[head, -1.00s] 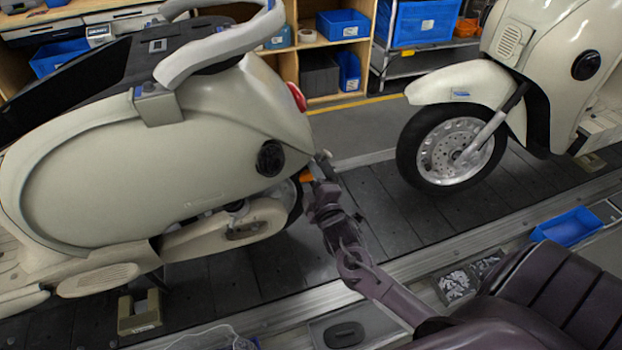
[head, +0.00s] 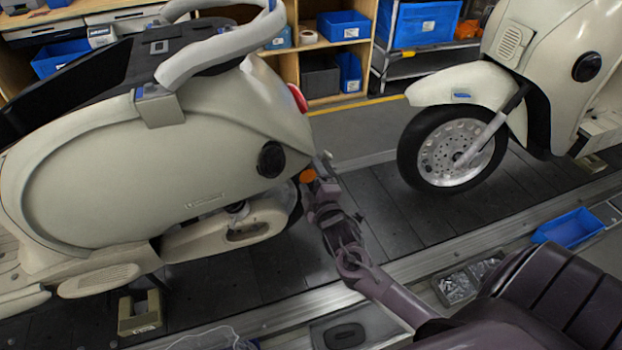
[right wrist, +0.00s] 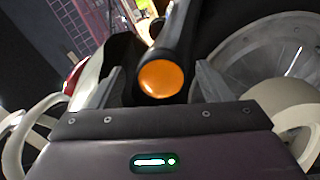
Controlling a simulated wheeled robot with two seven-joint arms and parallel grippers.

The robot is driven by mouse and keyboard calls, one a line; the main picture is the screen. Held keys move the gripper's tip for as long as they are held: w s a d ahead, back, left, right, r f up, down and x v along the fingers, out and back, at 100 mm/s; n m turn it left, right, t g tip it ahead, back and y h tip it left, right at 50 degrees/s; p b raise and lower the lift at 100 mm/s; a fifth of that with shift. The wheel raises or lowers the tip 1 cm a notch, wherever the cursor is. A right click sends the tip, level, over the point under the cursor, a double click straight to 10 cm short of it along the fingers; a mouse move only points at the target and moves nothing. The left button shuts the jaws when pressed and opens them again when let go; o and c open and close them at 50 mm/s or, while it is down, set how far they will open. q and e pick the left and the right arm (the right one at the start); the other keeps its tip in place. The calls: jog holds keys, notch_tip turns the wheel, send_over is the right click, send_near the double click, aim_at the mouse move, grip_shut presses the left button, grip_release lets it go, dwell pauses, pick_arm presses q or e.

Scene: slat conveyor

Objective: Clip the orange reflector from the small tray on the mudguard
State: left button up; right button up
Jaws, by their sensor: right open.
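The round orange reflector (head: 308,175) is at the tail of the left scooter, by its rear wheel. In the right wrist view the reflector (right wrist: 160,77) sits face-on against the end of the black mudguard (right wrist: 176,32). My right gripper (head: 320,178) is at the scooter's tail, right beside the reflector. In the right wrist view its two fingers (right wrist: 160,88) stand apart, one on each side of the reflector, with a gap visible around it. Most of the mudguard is hidden in the head view. My left gripper is out of view.
The cream left scooter (head: 150,165) stands on the dark slat conveyor (head: 385,215). A second scooter's front wheel (head: 452,150) is to the right. A tray of small silver parts (head: 457,287) and a blue bin (head: 568,228) lie along the near edge. Shelves stand behind.

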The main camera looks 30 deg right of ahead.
jog(key=v, duration=0.7)
jog(key=shift+s+a, duration=0.15)
jog(key=shift+s, duration=0.25)
jog(key=shift+s+f, duration=0.1)
